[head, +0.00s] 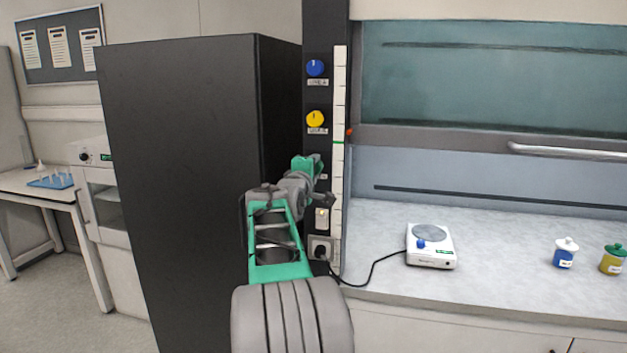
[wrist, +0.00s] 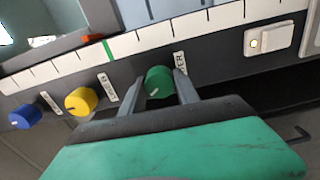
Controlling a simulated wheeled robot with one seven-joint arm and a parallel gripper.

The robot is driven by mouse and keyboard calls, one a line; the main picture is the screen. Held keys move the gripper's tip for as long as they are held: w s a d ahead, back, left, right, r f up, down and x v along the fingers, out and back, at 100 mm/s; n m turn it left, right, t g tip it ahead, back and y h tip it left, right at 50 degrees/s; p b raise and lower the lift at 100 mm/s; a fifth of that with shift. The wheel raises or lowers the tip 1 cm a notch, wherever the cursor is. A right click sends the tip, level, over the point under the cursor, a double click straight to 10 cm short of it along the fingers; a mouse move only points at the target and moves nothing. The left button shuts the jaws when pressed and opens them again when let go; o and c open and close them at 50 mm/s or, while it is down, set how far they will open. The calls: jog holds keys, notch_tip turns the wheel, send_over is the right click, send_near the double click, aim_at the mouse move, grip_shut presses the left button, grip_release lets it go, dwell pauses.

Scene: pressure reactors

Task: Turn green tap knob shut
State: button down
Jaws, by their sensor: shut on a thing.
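The green tap knob (wrist: 159,82) shows in the wrist view on the dark panel, with a white pointer mark on its face. My gripper (wrist: 162,90) has one finger on each side of it and is shut on the knob. In the head view my gripper (head: 308,168) reaches the panel below the yellow knob, and it hides the green knob there.
A yellow knob (head: 315,119) and a blue knob (head: 316,68) sit above on the same panel. A light switch (head: 322,217) and a socket (head: 320,249) with a cable are below. A hotplate (head: 430,246) stands on the bench to the right. A tall black cabinet (head: 185,180) is close on the left.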

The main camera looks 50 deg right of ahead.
jog(key=m+b, duration=0.3)
jog(key=m, duration=0.1)
jog(key=shift+f, duration=0.2)
jog(key=shift+r+m+b, duration=0.1)
jog(key=shift+m+b, duration=0.5)
jog(key=shift+m, duration=0.4)
jog(key=c, duration=0.9)
grip_release()
jog(key=shift+r, duration=0.1)
jog(key=b+v, duration=0.1)
jog(key=v, duration=0.6)
jog(key=shift+s+a+b, duration=0.2)
jog(key=shift+a+b, duration=0.2)
